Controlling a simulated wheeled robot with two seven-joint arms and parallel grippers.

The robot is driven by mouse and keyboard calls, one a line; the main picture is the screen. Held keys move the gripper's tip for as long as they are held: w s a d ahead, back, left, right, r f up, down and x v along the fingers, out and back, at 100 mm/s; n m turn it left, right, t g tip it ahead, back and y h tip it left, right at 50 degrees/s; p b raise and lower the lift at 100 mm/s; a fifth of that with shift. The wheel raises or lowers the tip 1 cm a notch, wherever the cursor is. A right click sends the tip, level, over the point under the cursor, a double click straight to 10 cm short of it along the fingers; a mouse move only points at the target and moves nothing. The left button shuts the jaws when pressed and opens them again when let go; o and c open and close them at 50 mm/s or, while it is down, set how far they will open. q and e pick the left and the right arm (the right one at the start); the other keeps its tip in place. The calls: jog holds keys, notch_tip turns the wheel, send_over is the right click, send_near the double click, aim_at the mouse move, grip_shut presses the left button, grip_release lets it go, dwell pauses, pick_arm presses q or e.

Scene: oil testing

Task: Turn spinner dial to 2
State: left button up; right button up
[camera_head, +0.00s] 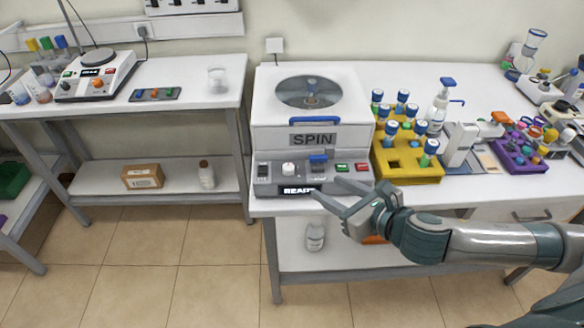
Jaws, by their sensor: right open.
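The spinner (310,115) is a white box labelled SPIN with a round window on top, standing at the left end of the right bench. Its grey front panel (265,172) carries a white round dial (288,169), a blue switch, a green button and a red button. A display below reads READY. The number the dial points to is too small to read. My right gripper (325,190) comes in from the right, open, with its fingers at the panel's lower right edge, right of the dial and apart from it. My left gripper is not in view.
A yellow rack (408,180) with blue-capped tubes stands right of the spinner, close to my right arm. A pump bottle (437,110), a purple rack (520,160) and other instruments stand farther right. The left table (200,95) holds a hotplate device (93,78). A floor gap separates the tables.

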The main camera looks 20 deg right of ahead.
aim_at(290, 168)
jog(key=shift+w, duration=0.1)
dwell(0.3)
jog(key=p+x, duration=0.4)
jog(key=x, duration=1.1)
jog(key=shift+w+f, duration=0.2)
jog(key=shift+w, duration=0.1)
jog(key=shift+x, duration=0.8)
jog(key=shift+c, duration=0.6)
jog(key=c, duration=0.9)
